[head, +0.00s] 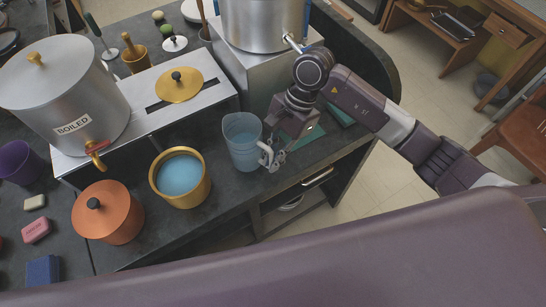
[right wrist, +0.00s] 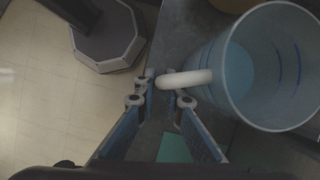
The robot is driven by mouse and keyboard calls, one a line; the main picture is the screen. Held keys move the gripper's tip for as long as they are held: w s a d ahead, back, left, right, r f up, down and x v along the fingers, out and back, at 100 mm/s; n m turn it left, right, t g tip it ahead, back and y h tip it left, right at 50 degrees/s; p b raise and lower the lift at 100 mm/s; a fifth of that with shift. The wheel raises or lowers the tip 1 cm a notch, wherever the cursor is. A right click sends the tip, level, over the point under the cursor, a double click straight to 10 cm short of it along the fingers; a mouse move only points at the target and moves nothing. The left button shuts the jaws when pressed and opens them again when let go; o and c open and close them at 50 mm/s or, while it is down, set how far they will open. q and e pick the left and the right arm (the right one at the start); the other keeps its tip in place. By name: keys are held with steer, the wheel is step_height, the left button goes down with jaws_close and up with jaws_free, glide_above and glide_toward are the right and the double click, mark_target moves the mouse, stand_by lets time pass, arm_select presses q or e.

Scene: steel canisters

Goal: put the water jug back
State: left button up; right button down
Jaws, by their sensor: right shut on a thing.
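The water jug (head: 243,145) is a clear bluish jug with a pale handle, upright at the front edge of the dark counter. There is water in it. My right gripper (head: 270,154) comes from the right and is shut on the jug's handle. In the right wrist view the handle (right wrist: 186,78) lies between the fingertips (right wrist: 168,96), and the jug (right wrist: 238,66) opens to the right. I cannot tell whether the jug's base touches the counter. My left gripper is not in view.
A brass pot of blue water (head: 181,180) stands left of the jug, with an orange lidded pot (head: 107,212) beyond it. A steel boiler (head: 66,95) with a tap and a second steel canister (head: 263,22) stand behind. An open shelf (head: 293,207) is below the counter edge.

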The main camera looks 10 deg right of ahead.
steer(key=c, duration=2)
jaws_free()
steer(key=shift+c, duration=0.2)
steer(key=shift+r, duration=0.1)
steer(key=shift+w+d+r, duration=0.1)
steer(key=shift+d+r, duration=0.05)
steer(key=shift+r, duration=0.05)
steer(key=b+v, duration=0.3)
steer(key=v, duration=0.8)
steer(key=shift+r, duration=0.3)
steer(key=shift+s+f, duration=0.1)
steer(key=shift+s, duration=0.1)
